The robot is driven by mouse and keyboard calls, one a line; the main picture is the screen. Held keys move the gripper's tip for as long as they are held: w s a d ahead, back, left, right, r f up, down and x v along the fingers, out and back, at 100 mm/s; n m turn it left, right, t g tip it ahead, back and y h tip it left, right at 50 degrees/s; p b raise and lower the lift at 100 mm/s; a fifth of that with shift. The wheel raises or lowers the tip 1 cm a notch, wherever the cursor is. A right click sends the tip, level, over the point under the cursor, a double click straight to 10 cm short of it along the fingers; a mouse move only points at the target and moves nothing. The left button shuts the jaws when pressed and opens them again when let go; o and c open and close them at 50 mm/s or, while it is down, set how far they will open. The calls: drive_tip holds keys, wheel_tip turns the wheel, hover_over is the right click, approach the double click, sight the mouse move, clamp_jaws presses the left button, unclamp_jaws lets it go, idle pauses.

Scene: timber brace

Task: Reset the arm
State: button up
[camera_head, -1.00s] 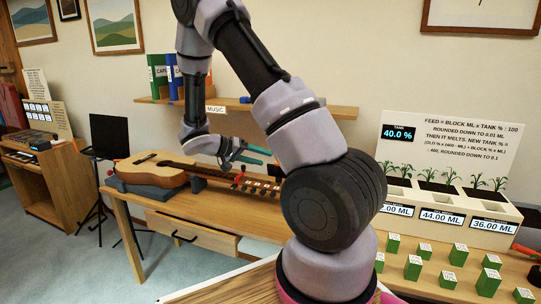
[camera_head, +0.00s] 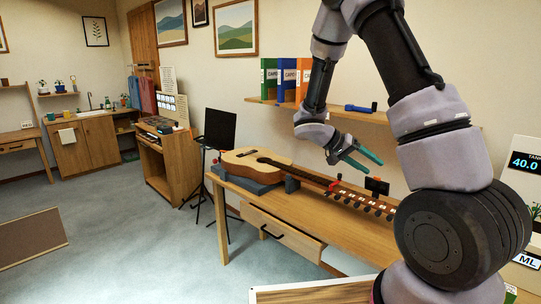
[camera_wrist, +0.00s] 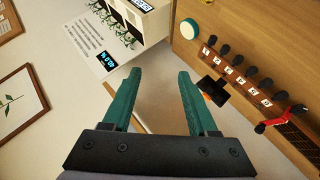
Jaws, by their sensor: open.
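My gripper (camera_head: 362,160) hangs above the wooden bench (camera_head: 345,231), over the neck end of the guitar. In the wrist view my gripper (camera_wrist: 157,88) has its two green fingers spread apart, with nothing between them. My arm rises from the lower right of the head view and bends down to the gripper. The guitar (camera_head: 248,161) lies on dark blue supports on the bench, and its headstock side runs toward the arm. A red clip-like piece (camera_head: 334,186) sits on the neck; it also shows in the wrist view (camera_wrist: 283,119).
A wall shelf (camera_head: 330,112) with binders (camera_head: 269,79) and a blue tool (camera_head: 357,109) is behind the gripper. A dark music stand (camera_head: 220,129) stands left of the bench. The bench drawer (camera_head: 280,235) is partly open.

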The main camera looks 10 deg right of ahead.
drive_tip(key=s+a+r+n+t+y, duration=0.2)
drive_tip(key=s+a+r+t+y, duration=0.2)
drive_tip(key=s+r, duration=0.5)
drive_tip(key=s+a+r+n+t+y, duration=0.1)
drive_tip(key=s+a+r+t+y, duration=0.3)
drive_tip(key=s+a+r+y, duration=0.5)
wheel_tip(320, 180, up, 5)
drive_tip(key=shift+s+a+r+n+t+y, duration=0.15)
drive_tip(key=shift+s+n+t+y, duration=0.15)
drive_tip(key=shift+s+n, duration=0.1)
